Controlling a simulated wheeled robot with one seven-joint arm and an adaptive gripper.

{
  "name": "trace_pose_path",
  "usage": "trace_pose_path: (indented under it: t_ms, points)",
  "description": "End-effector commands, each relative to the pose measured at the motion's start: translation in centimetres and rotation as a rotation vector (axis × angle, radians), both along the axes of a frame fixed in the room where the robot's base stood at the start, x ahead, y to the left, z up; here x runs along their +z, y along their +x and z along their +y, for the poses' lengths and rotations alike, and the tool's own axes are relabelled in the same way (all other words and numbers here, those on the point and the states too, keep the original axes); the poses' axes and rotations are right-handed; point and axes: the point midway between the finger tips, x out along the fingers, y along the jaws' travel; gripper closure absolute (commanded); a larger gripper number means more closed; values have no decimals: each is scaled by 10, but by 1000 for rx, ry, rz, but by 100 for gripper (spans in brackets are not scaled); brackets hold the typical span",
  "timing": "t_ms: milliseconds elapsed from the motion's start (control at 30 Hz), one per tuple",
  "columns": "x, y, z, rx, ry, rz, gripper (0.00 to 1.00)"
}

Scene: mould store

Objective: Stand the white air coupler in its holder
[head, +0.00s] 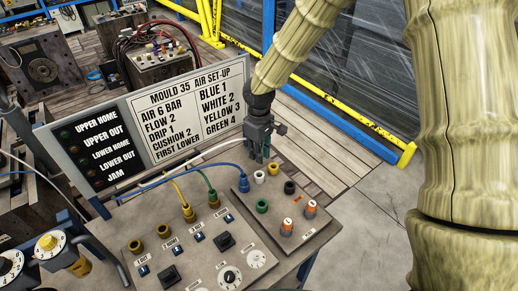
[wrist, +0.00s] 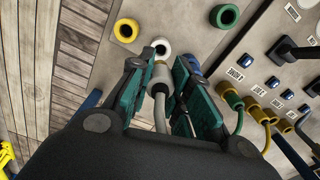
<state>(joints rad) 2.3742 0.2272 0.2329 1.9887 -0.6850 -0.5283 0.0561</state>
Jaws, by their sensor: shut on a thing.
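The white air coupler (wrist: 160,75) is pale grey-white with a grey hose trailing back from it. My gripper (wrist: 155,88) is shut on it between teal pads in the wrist view. In the head view my gripper (head: 258,148) hangs over the back of the small panel, mostly hiding the coupler. The white holder, a white ring (wrist: 161,46) with an open dark hole, lies just ahead of the coupler's tip; it also shows in the head view (head: 259,177). The coupler appears outside the ring; I cannot tell the exact gap.
Close by are a yellow ring (wrist: 126,30), a green ring (wrist: 224,16) and a black ring (head: 289,187). A blue coupler (head: 243,184) with its blue hose stands beside the white ring. Yellow and green hoses plug into sockets (head: 188,213) at left. Orange-topped knobs (head: 287,226) stand in front.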

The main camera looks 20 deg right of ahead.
Motion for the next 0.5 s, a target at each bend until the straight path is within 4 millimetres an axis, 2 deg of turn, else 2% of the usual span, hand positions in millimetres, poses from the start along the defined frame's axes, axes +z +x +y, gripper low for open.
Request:
trace_pose_path:
  t_ms: [500]
  points:
    - [-35,0,1,-1,1,1,100]
